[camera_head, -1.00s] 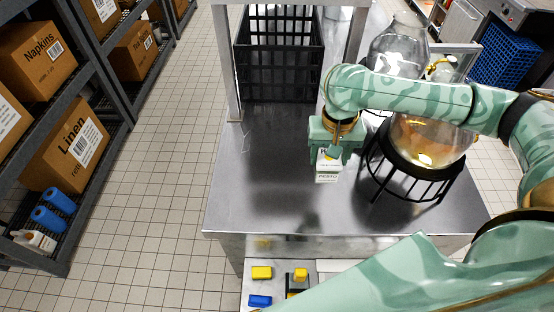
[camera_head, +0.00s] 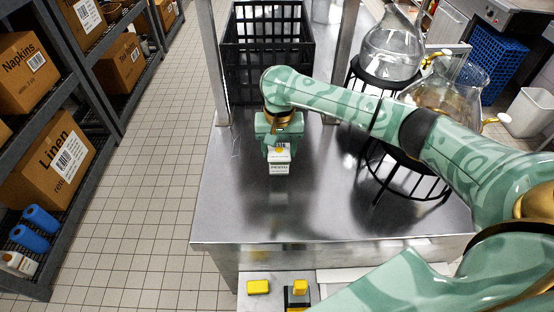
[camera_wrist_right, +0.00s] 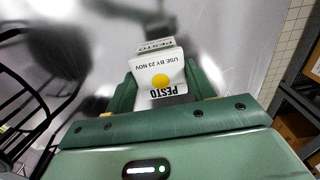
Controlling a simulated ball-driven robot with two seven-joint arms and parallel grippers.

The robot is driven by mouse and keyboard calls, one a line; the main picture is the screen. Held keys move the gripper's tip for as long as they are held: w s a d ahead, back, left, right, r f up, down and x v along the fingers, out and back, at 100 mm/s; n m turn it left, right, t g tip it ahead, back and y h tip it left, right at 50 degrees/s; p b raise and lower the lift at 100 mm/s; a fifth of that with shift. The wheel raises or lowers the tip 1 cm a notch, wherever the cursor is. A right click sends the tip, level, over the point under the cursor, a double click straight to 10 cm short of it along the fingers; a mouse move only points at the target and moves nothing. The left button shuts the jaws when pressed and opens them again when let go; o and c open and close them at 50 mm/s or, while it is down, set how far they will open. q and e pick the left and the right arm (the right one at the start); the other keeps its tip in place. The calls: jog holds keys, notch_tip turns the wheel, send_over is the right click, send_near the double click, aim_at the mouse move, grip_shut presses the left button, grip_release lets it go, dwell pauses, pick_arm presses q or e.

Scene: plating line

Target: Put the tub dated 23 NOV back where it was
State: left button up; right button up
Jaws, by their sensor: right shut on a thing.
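A small white tub (camera_head: 280,161) shows in the head view, with a yellow dot on its top. In the right wrist view the tub (camera_wrist_right: 160,78) reads PESTO and USE BY 23 NOV. My right gripper (camera_head: 279,146) is shut on the tub and holds it over the steel table (camera_head: 235,205). I cannot tell the exact gap between the tub and the table. My left gripper is not in view.
A black crate (camera_head: 267,58) stands at the back of the table. Glass dispensers (camera_head: 390,52) on black stands (camera_head: 385,175) are at the right. Yellow blocks (camera_head: 258,287) lie below the front edge. The table's front left is clear.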

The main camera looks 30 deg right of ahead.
aim_at(278, 150)
jog(key=shift+w+a+f, duration=0.1)
jog(key=shift+w+f, duration=0.15)
jog(key=shift+f, duration=0.15)
notch_tip(278, 150, down, 3)
jog(key=b, duration=0.2)
jog(key=shift+b, duration=0.3)
jog(key=shift+r, duration=0.1)
jog(key=o, duration=1.1)
